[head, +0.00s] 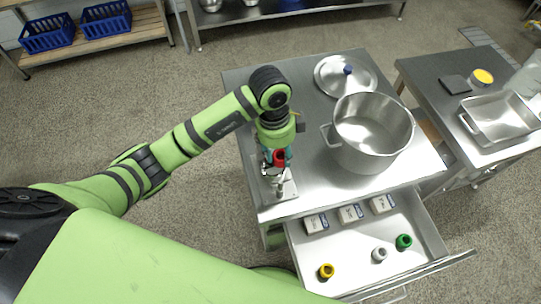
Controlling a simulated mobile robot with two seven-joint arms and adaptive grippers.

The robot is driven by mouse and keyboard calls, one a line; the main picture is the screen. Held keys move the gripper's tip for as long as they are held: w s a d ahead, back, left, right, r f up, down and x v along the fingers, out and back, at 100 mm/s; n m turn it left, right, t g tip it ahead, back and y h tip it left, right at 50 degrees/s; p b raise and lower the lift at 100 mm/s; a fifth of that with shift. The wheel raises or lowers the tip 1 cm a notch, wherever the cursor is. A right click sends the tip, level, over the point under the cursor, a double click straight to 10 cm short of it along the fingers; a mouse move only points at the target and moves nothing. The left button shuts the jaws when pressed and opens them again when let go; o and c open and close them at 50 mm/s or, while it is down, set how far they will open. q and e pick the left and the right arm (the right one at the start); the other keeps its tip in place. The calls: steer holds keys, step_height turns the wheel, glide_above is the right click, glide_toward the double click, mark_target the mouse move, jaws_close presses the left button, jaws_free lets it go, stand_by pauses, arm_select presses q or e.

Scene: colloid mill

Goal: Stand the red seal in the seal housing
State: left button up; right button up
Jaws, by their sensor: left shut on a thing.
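My left gripper (275,158) points down over the left side of the steel table and is shut on the red seal (279,156), which shows as a small red ring at the fingers. A small metal fixture on a plate (286,191), which looks like the seal housing, stands right below the gripper at the table's front left. The arm and fingers partly cover it. I cannot tell whether the seal touches the housing. My right gripper is not in view.
A big steel pot (367,150) and a lid (345,76) stand to the right on the table (300,100). The open drawer (345,262) below holds yellow (326,271), grey (379,254) and green (404,242) seals and labelled boxes (350,213). A side table holds a steel tray (495,128).

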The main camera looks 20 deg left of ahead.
mark_target(273, 169)
arm_select(q)
steer(key=shift+w+a+f, duration=0.1)
steer(key=shift+a+f, duration=0.2)
steer(key=shift+a, duration=0.25)
steer(key=shift+w+a+f, duration=0.1)
steer(key=shift+a+f, duration=0.2)
steer(key=shift+a, duration=0.2)
step_height(273, 169, down, 4)
steer(key=shift+r+p, duration=0.1)
steer(key=shift+p, duration=0.35)
steer(key=shift+f, duration=0.2)
steer(key=shift+f, duration=0.2)
steer(key=o, duration=0.9)
steer(key=shift+o, duration=0.2)
steer(key=shift+r, duration=0.15)
